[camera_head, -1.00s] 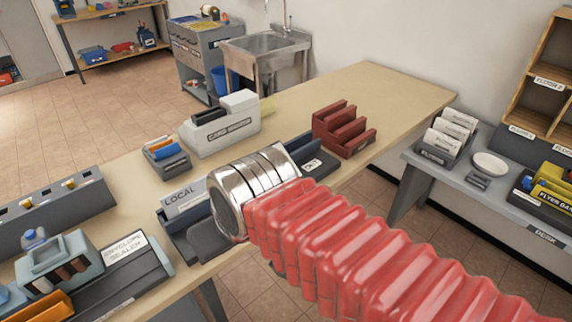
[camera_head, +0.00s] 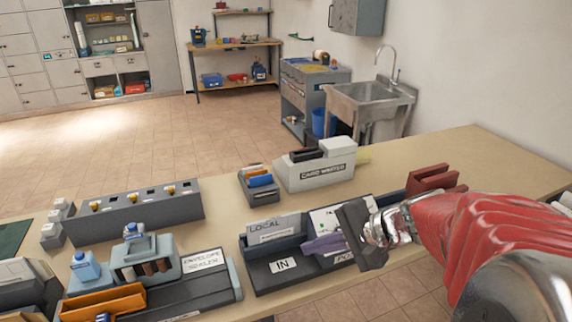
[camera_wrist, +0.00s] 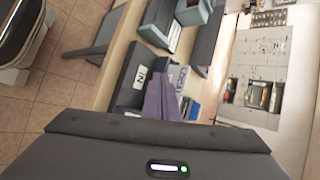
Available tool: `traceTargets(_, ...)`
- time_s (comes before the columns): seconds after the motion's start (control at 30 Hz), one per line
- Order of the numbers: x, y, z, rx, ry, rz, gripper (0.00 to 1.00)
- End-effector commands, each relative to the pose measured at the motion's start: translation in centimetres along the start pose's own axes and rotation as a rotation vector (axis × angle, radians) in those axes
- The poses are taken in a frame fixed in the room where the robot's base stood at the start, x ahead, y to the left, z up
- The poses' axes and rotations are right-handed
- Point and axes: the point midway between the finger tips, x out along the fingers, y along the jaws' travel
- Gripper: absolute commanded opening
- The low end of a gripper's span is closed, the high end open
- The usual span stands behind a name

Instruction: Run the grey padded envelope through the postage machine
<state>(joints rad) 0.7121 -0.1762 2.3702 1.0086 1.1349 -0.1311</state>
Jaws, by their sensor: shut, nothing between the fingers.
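My gripper (camera_head: 362,232) is dark and shut, with nothing held. It is at the right end of the sorting tray (camera_head: 262,277) on the long bench and hides part of that tray. The tray has labels reading IN and LOCAL. A purple, flat item (camera_head: 325,245) stands tilted in the tray, left of my gripper; it also shows in the wrist view (camera_wrist: 158,100). A white printed piece (camera_head: 326,219) is behind it. I cannot make out a grey padded envelope or a machine labelled for postage.
An envelope sealer (camera_head: 205,280) is left of the tray. Behind stand a card printer-like box (camera_head: 315,170) and a small organizer (camera_head: 260,187). A red rack (camera_head: 430,179) is at the right. The bench's far right (camera_head: 490,160) is clear.

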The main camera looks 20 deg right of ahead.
Motion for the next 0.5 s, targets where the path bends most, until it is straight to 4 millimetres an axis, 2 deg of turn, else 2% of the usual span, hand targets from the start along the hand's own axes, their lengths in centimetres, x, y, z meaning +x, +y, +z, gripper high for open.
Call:
traceTargets(0.03,-0.6,-0.1,-1.8,0.065,0.011,-0.052,0.0)
traceTargets(0.27,-4.3,-0.6,-9.5,0.309,0.083,-0.319,0.0)
traceTargets(0.4,-7.7,0.3,-14.7,0.441,0.147,-0.491,0.0)
traceTargets(0.5,-10.1,1.3,-17.8,0.512,0.195,-0.597,0.0)
